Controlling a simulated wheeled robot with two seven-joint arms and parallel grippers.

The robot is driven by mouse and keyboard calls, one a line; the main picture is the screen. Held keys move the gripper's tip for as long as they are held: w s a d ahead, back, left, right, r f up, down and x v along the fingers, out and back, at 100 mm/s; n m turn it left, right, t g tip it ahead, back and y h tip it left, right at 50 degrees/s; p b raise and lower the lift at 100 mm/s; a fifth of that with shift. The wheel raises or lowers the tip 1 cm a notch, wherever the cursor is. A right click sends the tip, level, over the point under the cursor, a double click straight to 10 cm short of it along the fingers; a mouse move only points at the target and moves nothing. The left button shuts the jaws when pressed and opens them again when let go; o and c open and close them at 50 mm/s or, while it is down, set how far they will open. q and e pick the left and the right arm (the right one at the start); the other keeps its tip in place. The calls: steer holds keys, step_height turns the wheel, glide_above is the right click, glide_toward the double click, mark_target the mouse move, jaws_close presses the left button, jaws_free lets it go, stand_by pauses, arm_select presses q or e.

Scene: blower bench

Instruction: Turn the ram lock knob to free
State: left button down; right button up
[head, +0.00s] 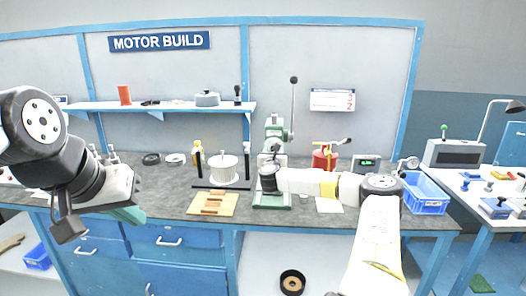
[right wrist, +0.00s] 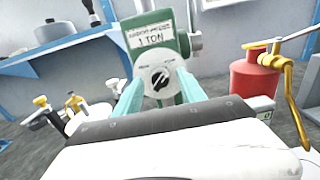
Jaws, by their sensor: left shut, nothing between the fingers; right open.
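The ram lock knob (right wrist: 159,77) is a dark pointer on a round white dial, on the front of the green press (right wrist: 160,38) below a plate reading "1 TON". Small labels flank the dial's top; they are too blurred to read, and I cannot tell the setting. My right gripper (right wrist: 158,84) is open, its green fingers on either side of the knob in view; contact cannot be told. In the head view the press (head: 275,133) stands mid-bench, its lower part behind my right arm, which hides the knob. My left gripper (head: 128,213) is shut and empty at the bench's front left.
A red canister (right wrist: 250,75) with a brass lever stands right of the press. A metal cylinder on a stand (head: 223,167) and a wooden board (head: 212,203) lie to its left. A blue bin (head: 425,205) sits at the bench's right end.

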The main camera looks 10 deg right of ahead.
steer(key=shift+w+d, duration=0.1)
steer(key=shift+w, duration=0.3)
jaws_close()
steer(key=n, duration=1.7)
steer(key=shift+f+n, duration=0.15)
steer(key=shift+n, duration=0.25)
stand_by(0.4)
